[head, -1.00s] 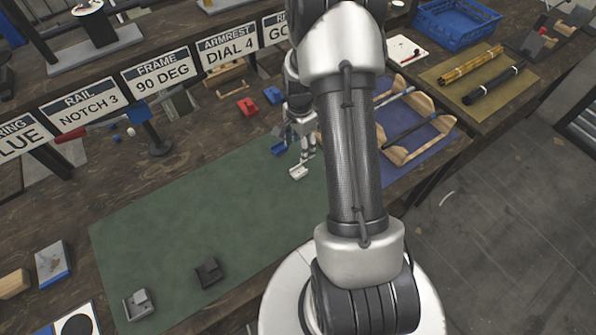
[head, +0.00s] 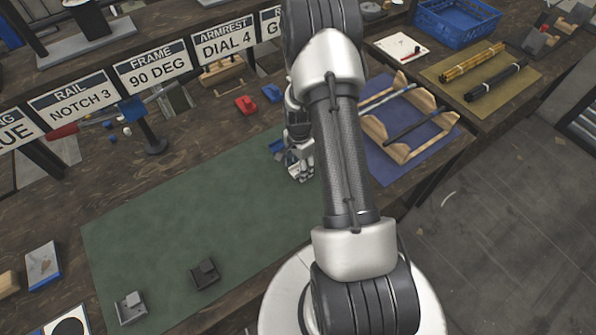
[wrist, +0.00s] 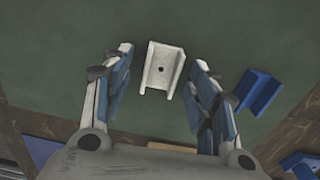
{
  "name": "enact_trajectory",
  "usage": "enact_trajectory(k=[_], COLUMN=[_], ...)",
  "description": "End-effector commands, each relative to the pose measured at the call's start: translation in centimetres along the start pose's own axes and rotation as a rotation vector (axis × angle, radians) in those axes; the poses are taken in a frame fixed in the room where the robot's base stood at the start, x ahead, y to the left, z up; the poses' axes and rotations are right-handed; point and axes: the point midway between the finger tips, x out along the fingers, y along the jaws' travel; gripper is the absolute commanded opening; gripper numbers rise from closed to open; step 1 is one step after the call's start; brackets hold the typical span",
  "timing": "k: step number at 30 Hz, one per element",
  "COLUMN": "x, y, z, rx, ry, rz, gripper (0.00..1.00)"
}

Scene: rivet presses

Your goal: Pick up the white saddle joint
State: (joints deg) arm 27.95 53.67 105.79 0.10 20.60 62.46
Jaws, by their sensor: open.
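The white saddle joint (wrist: 162,68) lies on the green mat (head: 180,225), seen from above in the wrist view as a channel with raised sides and a dark hole. My gripper (wrist: 160,58) is open, its two blue-and-grey fingers on either side of the joint in that view, with gaps left and right. I cannot tell how far above the mat the fingertips are. In the head view my gripper (head: 299,174) is low over the mat's back right part and largely hides the white joint.
A blue joint (wrist: 258,90) lies close to the right finger. A red joint (head: 246,104) and another blue joint (head: 271,93) lie behind the mat. A dark joint (head: 205,273) and a grey joint (head: 131,307) sit at the front. A wooden rack (head: 440,122) stands at right.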

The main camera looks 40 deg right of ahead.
Motion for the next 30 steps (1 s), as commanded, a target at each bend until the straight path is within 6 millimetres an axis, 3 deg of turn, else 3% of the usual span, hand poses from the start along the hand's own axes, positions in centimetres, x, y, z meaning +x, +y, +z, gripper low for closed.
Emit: enact_trajectory(k=[4,21,30], x=[-0.14,-0.16,-0.36], y=[-0.05,-0.05,-0.07], z=[-0.02,-0.02,-0.03], rx=[0.0,0.0,0.0], ry=[0.001,0.001,0.001], rz=[-0.001,-0.001,-0.002], gripper=[0.53,0.15,0.13])
